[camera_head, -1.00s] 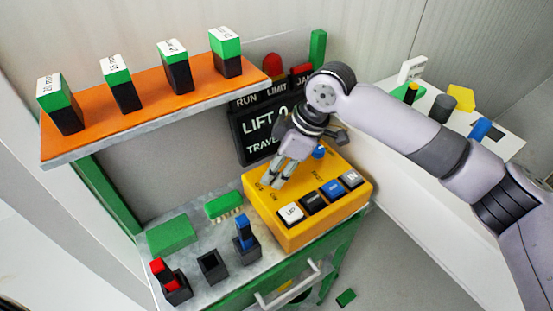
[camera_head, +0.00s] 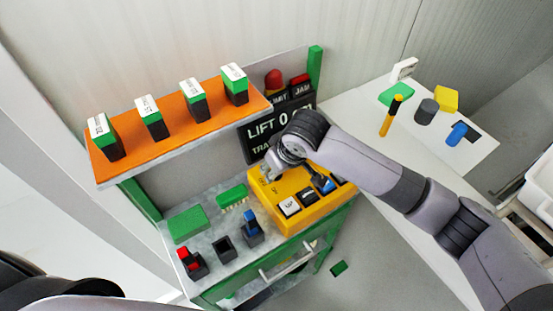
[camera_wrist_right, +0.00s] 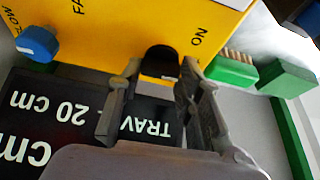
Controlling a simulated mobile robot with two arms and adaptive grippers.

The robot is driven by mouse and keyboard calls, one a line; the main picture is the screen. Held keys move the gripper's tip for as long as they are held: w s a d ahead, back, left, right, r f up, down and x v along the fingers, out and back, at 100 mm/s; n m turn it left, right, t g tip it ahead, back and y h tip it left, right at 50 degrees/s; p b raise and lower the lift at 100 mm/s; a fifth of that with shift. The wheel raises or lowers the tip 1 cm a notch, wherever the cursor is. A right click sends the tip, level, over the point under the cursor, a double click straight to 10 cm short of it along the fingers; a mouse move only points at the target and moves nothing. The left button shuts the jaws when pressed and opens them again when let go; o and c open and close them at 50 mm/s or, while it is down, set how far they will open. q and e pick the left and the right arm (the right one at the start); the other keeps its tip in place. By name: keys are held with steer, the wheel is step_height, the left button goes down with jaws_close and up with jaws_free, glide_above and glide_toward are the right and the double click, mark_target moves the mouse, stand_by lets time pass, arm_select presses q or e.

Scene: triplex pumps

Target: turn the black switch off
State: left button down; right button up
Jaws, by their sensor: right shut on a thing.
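The black switch (camera_wrist_right: 160,57) sits on the yellow control box (camera_wrist_right: 105,30), beside the word ON in the right wrist view. My right gripper (camera_wrist_right: 161,74) has its two fingers on either side of the switch and is shut on it. In the head view the right gripper (camera_head: 268,172) is at the back left of the yellow box (camera_head: 300,213), and my wrist hides the switch there. My left gripper is not in view.
A blue knob (camera_wrist_right: 37,44) stands on the box beside the word SLOW. The black display sign (camera_head: 258,145) is close behind the gripper. An orange shelf (camera_head: 170,143) with several green-black blocks is at left.

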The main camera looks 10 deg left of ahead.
steer(key=shift+r+m+p, duration=0.1)
steer(key=shift+m+p, duration=0.2)
stand_by(0.4)
steer(key=o, duration=0.9)
steer(key=v, duration=1.1)
steer(key=shift+s+r, duration=0.25)
steer(key=shift+r, duration=0.1)
